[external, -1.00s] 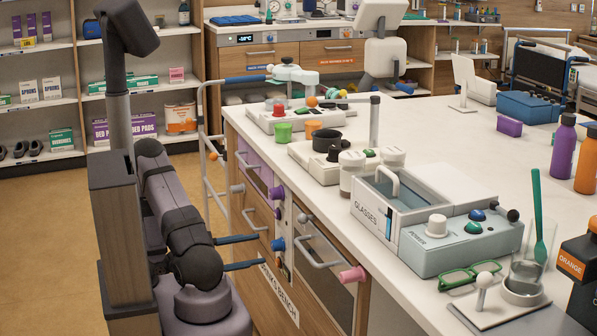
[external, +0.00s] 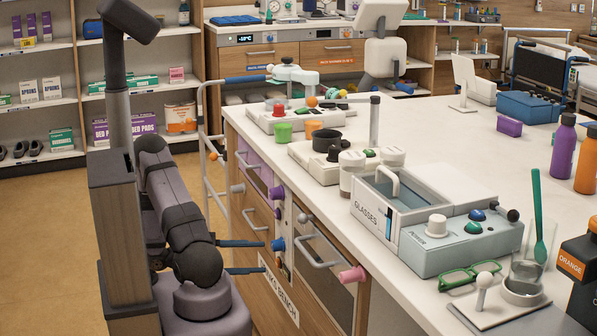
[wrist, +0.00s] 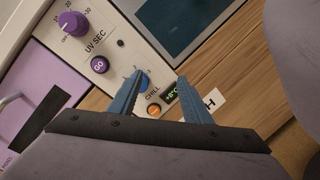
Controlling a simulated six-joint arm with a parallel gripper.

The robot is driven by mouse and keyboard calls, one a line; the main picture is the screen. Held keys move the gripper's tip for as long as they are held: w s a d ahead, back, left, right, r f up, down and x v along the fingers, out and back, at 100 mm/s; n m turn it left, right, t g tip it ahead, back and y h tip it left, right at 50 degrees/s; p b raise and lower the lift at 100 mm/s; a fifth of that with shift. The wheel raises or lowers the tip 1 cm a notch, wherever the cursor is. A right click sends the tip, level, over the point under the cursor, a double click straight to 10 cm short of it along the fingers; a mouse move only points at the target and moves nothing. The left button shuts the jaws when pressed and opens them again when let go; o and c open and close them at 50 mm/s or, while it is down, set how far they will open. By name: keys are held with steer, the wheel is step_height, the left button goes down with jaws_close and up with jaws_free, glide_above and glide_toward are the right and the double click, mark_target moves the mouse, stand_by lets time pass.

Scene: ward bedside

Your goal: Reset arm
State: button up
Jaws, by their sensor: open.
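My gripper (external: 242,257) is open, with two blue fingers spread apart and nothing between them. In the external view it points at the front of the wooden drinks bench, close to the control panel. In the wrist view my gripper (wrist: 165,88) faces that panel. A blue knob marked CHILL (wrist: 142,82) shows between the fingers, partly behind the left one. The purple UV SEC dial (wrist: 73,23) and the purple GO button (wrist: 100,65) lie up and left of the fingers. A lit orange button (wrist: 154,110) and a small green display (wrist: 170,96) are near the fingertips.
A white rail frame (external: 208,155) stands behind my arm. The bench top holds a GLASSES box (external: 371,219), a grey-blue console (external: 430,256) and purple and orange bottles. The floor at left is clear.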

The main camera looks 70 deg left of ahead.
steer(key=d+r+m+g+h+p, duration=0.3)
steer(key=d+m+g+h+p, duration=0.4)
steer(key=d+m+g, duration=0.6)
steer(key=w+d+r+m+g+y+p, duration=0.1)
steer(key=d+r+m+y+p, duration=0.2)
steer(key=r+p, duration=0.5)
steer(key=w+d+r+m+g+y+p, duration=0.1)
steer(key=d+r+m+y+p, duration=0.2)
steer(key=r+p, duration=0.5)
steer(key=w+d+r+m+g+y+p, duration=0.1)
steer(key=d+r+m+y+p, duration=0.2)
steer(key=r+p, duration=0.5)
step_height(320, 180, up, 4)
steer(key=shift+w+d+f+m+g+y+p, duration=0.1)
steer(key=shift+w+d+m+g+y+p, duration=0.25)
steer(key=shift+m+y, duration=0.45)
steer(key=shift+s, duration=0.1)
